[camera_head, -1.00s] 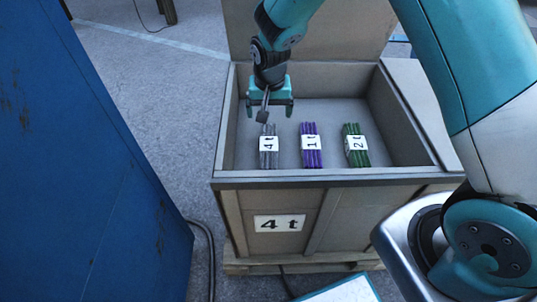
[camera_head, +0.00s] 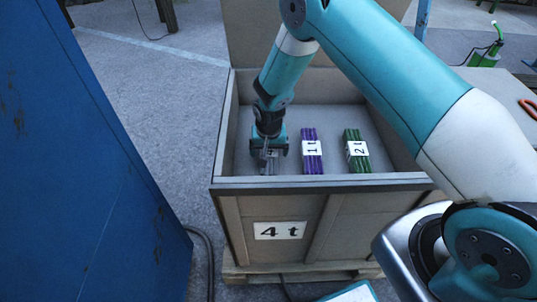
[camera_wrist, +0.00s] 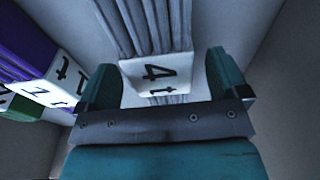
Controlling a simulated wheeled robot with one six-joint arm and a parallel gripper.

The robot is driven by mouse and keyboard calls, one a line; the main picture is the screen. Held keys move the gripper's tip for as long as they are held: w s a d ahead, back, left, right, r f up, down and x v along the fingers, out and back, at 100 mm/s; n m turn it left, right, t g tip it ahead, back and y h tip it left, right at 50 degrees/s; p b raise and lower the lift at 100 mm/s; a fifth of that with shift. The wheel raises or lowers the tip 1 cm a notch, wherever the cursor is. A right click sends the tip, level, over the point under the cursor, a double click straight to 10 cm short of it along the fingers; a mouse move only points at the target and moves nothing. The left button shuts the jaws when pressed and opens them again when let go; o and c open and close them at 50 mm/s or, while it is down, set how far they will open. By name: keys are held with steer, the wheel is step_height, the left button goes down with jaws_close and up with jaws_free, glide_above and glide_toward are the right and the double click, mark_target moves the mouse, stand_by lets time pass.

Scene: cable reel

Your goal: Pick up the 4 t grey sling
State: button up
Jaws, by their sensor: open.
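The grey sling (camera_wrist: 148,28) is a folded grey bundle with a white band marked 4 t (camera_wrist: 158,72). It lies inside the wooden crate (camera_head: 222,135), at the left. My gripper (camera_head: 268,160) is lowered into the crate over it and hides most of it in the head view. In the wrist view my gripper (camera_wrist: 165,85) is open, with one teal finger on each side of the grey sling's label. The sling lies between the fingers; I cannot tell whether either finger touches it.
A purple sling marked 1 t (camera_head: 311,152) and a green sling marked 2 t (camera_head: 356,152) lie to the right in the same crate. The crate walls stand close around my gripper. A blue cabinet (camera_head: 80,170) stands at the left.

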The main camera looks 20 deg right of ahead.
step_height(320, 180, down, 2)
steer(key=shift+w, duration=0.15)
steer(key=shift+c, duration=0.2)
steer(key=shift+r, duration=0.1)
steer(key=c, duration=1.4)
steer(key=shift+o, duration=0.2)
